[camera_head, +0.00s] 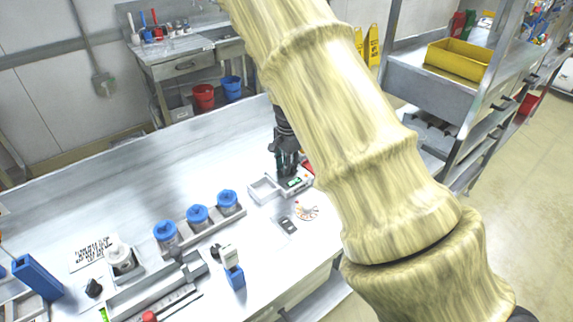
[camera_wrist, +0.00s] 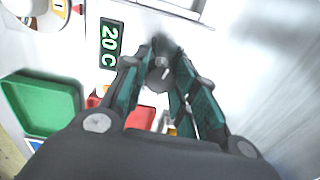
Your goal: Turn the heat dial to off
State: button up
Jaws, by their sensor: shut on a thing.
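The heat dial (camera_wrist: 160,75) is a small grey round knob with a white mark, seen in the wrist view between the fingers of my gripper (camera_wrist: 161,58). The gripper is shut on it, and the fingers hide part of its sides. A dark display (camera_wrist: 110,43) reading "20 C" sits beside it on a pale panel. In the head view, my gripper (camera_head: 288,172) points down onto the small white unit with this display (camera_head: 295,182). The dial is hidden there. Any off label is not readable.
A shallow white tray (camera_head: 263,190) adjoins the unit at left. A round coloured chart (camera_head: 307,211) and a dark small device (camera_head: 289,226) lie in front. Blue-capped jars (camera_head: 197,215) stand in a rack to the left. In the wrist view, a green tray (camera_wrist: 42,108) lies nearby.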

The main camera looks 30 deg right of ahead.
jog(key=shift+w+r+n, duration=0.1)
jog(key=shift+n, duration=0.3)
jog(key=n, duration=0.3)
jog(key=shift+n, duration=2.4)
jog(key=shift+d, duration=0.1)
jog(key=o, duration=1.1)
jog(key=shift+c, duration=0.2)
